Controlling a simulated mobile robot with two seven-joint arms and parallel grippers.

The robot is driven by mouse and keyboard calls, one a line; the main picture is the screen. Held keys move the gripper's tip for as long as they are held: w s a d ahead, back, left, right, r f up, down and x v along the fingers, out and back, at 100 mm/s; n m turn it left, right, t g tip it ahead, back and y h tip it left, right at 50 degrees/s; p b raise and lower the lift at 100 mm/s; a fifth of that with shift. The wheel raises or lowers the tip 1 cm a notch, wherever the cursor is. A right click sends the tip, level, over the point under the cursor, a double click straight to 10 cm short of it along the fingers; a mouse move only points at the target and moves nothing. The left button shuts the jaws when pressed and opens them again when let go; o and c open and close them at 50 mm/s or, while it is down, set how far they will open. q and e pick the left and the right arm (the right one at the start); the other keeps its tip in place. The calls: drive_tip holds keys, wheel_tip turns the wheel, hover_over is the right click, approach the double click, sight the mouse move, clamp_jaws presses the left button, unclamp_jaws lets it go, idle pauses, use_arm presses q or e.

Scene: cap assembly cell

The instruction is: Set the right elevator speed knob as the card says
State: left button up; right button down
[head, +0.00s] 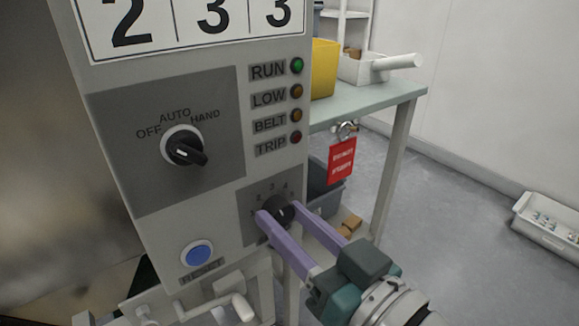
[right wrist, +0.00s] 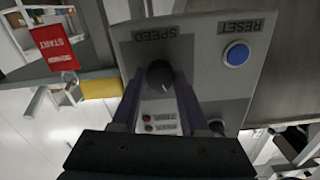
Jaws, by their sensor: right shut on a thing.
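The black speed knob (head: 284,213) sits on a dark grey plate on the machine's panel, with a numbered dial around it, partly hidden by my fingers. My right gripper (head: 279,211) is shut on the knob, one purple finger on each side. In the right wrist view the knob (right wrist: 159,73) stands between the fingertips under an upside-down SPEED label, with a small light mark on its edge. Which number it points to I cannot tell. The white card (head: 185,28) above shows 2, 3 and 3 in three columns; its top is cut off. My left gripper is not in view.
An OFF/AUTO/HAND selector (head: 184,147) is above left of the knob, a blue button (head: 197,254) below left. The green RUN lamp (head: 297,66) looks lit. A red tag (head: 341,159) hangs by a bench (head: 375,103) with a yellow bin (head: 323,68).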

drive_tip(key=shift+m, duration=2)
drive_tip(key=shift+c, duration=2.1)
unclamp_jaws()
drive_tip(key=shift+s+d+r+p, duration=0.1)
drive_tip(key=shift+s+d+p, duration=0.2)
drive_tip(key=shift+s+p, duration=0.15)
drive_tip(key=p+v, duration=0.2)
drive_tip(key=v, duration=0.7)
